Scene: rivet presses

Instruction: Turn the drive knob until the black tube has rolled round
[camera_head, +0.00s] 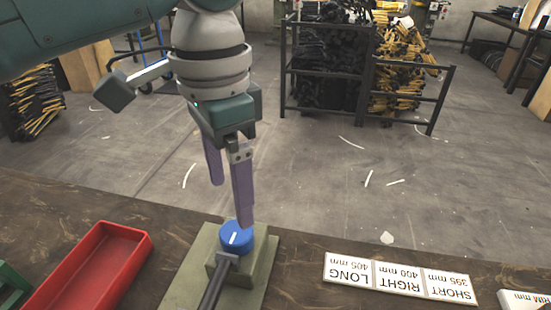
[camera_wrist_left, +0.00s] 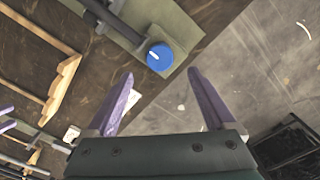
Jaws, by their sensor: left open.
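The drive knob (camera_head: 237,238) is a blue cap with a white line on top, on an olive green base (camera_head: 264,262) at the table's far edge. The black tube (camera_head: 215,287) runs from just below the knob out of the bottom of the head view. My left gripper (camera_head: 231,204) points down above the knob, open and empty, its purple fingers apart. In the left wrist view the knob (camera_wrist_left: 160,56) lies just beyond and between the fingertips (camera_wrist_left: 160,74), with no visible contact. The tube's near part is outside the head view. My right gripper is not in view.
A red tray (camera_head: 122,240) lies on the left of the table. A white length label card (camera_head: 400,277) lies to the right, with another sign (camera_head: 525,301) at the right edge. Beyond the table are open floor and a dark rack (camera_head: 330,75).

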